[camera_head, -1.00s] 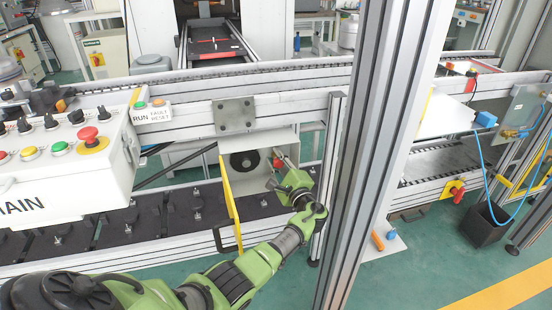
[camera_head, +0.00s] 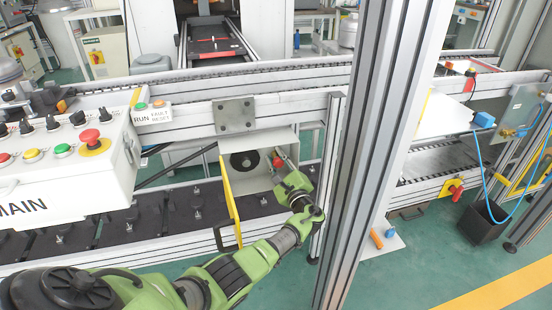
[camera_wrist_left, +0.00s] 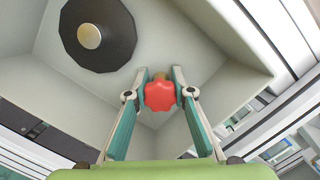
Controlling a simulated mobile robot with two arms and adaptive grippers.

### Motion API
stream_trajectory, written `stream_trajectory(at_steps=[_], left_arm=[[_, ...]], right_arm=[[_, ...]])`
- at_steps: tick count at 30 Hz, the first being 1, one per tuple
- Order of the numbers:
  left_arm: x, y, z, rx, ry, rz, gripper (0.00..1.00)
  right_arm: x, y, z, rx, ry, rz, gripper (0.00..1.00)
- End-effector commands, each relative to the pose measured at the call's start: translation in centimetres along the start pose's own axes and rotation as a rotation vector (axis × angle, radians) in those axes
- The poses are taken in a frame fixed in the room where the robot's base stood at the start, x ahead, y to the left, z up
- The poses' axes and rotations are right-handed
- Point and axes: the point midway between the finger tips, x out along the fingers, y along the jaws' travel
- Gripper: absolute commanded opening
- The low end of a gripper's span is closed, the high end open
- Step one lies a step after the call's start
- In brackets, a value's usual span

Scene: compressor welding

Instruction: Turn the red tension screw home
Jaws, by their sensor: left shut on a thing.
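In the head view my left gripper (camera_head: 281,162) reaches into the open pale housing (camera_head: 259,184), where the screw sits. The screw's far end is hidden behind the knob. My right gripper is not in view.
A black disc with a lighter hub (camera_head: 244,161) sits left of the screw in the housing. The open yellow-edged door (camera_head: 230,200) stands at the housing's left. An aluminium post (camera_head: 355,170) rises close to my arm's right. A control box (camera_head: 70,165) is at left.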

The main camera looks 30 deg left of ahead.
Motion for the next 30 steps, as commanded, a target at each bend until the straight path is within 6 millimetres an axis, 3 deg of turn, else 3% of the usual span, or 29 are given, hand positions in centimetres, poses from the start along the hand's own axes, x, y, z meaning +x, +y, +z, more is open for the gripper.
stream_trajectory(at_steps=[6,18,30], left_arm=[[0.2,-0.4,0.3,0.028,-0.004,-0.009,0.0],[0.2,-0.5,0.2,0.278,-0.004,-0.047,0.0],[0.1,-0.5,0.2,0.307,-0.004,-0.051,0.0]], right_arm=[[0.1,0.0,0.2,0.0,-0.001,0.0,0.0],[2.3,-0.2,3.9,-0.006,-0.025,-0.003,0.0],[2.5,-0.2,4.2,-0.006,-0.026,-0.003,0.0]])
